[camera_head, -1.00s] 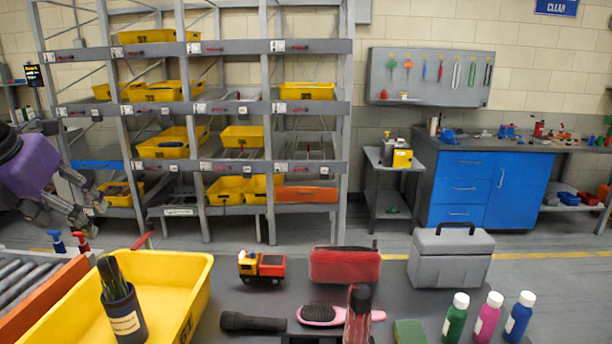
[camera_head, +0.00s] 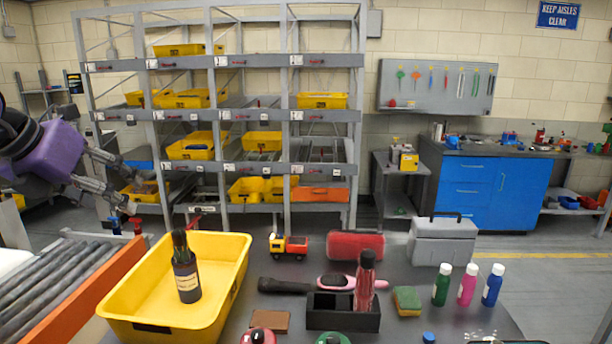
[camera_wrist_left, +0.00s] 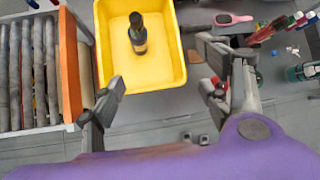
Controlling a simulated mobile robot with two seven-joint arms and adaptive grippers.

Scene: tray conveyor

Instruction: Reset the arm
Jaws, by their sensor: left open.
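My left gripper (camera_head: 128,184) is purple with grey fingers. It hangs in the air at the left of the head view, above and behind the roller conveyor. Its fingers are apart and empty, as the left wrist view (camera_wrist_left: 160,98) also shows. A yellow tray (camera_head: 233,286) stands at the near left of the dark table, beside the conveyor. A dark bottle with a pale label (camera_head: 187,278) stands upright in the tray. The wrist view shows the bottle (camera_wrist_left: 137,36) and the tray (camera_wrist_left: 160,103) beyond the open fingers. My right gripper is not in view.
The roller conveyor (camera_head: 60,286) with an orange side rail is at the left. The table holds a toy truck (camera_head: 289,246), red case (camera_head: 354,246), grey toolbox (camera_head: 442,242), black holder (camera_head: 330,318), sponge (camera_head: 407,300) and several bottles. A shelf rack (camera_head: 225,170) stands behind.

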